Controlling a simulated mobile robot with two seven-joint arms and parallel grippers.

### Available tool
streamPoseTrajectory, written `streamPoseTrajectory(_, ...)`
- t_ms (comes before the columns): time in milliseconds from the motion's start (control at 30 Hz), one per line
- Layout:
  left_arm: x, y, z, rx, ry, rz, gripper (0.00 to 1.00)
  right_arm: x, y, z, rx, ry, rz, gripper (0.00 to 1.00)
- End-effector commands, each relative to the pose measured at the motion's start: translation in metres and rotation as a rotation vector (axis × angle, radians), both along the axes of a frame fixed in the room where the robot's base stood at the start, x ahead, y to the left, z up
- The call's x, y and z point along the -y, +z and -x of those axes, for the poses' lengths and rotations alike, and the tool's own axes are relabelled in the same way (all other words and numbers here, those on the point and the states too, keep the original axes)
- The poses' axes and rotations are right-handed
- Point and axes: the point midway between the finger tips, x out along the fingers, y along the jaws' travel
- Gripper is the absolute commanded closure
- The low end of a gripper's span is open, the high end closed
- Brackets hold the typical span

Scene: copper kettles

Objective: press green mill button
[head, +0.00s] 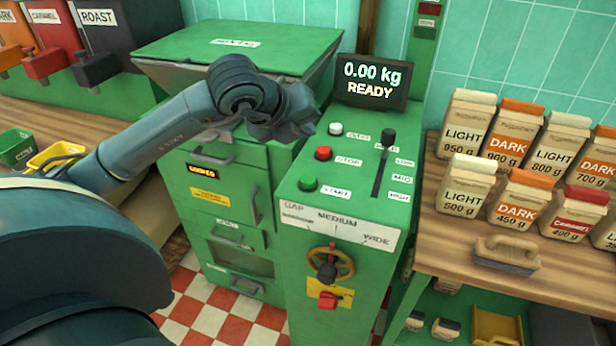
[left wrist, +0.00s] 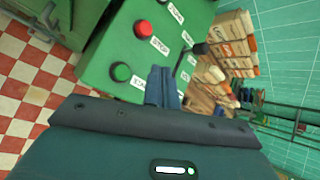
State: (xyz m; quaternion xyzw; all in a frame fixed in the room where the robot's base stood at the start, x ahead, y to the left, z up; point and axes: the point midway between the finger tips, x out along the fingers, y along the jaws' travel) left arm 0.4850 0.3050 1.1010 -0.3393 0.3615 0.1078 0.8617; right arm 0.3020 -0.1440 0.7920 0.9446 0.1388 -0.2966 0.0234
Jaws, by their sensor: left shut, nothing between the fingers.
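The green mill button (head: 308,184) is a round green button labelled START on the sloped top of the green mill panel (head: 350,205). It also shows in the left wrist view (left wrist: 121,71). A red STOP button (head: 323,153) and a white button (head: 335,129) sit farther up the panel. My left gripper (head: 312,118) is shut and empty, above the upper left edge of the panel, apart from the buttons in the head view. In the left wrist view its shut fingers (left wrist: 163,86) appear to the right of the green button. My right gripper is not in view.
A black slide lever (head: 384,160) stands at the panel's right. A display (head: 370,82) behind reads 0.00 kg READY. A wooden counter (head: 450,235) with several coffee bags and a brush (head: 506,253) is at the right. A handwheel (head: 330,264) is on the mill's front.

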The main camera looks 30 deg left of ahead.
Motion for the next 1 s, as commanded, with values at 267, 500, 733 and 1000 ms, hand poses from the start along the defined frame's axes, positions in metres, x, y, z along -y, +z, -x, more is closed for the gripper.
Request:
streamPoseTrajectory(267, 0.000, -0.028, 0.000, -0.003, 0.000, 0.000, 1.00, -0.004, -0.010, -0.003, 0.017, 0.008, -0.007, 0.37)
streamPoseTrajectory(500, 0.000, -0.063, 0.000, -0.002, -0.001, 0.000, 1.00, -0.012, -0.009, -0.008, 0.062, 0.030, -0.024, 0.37)
streamPoseTrajectory(733, 0.000, -0.085, 0.000, 0.000, -0.001, 0.001, 1.00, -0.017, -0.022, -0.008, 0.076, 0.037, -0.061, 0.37)
streamPoseTrajectory(1000, 0.000, -0.088, 0.000, 0.000, -0.001, 0.001, 1.00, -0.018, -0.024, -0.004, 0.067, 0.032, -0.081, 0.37)
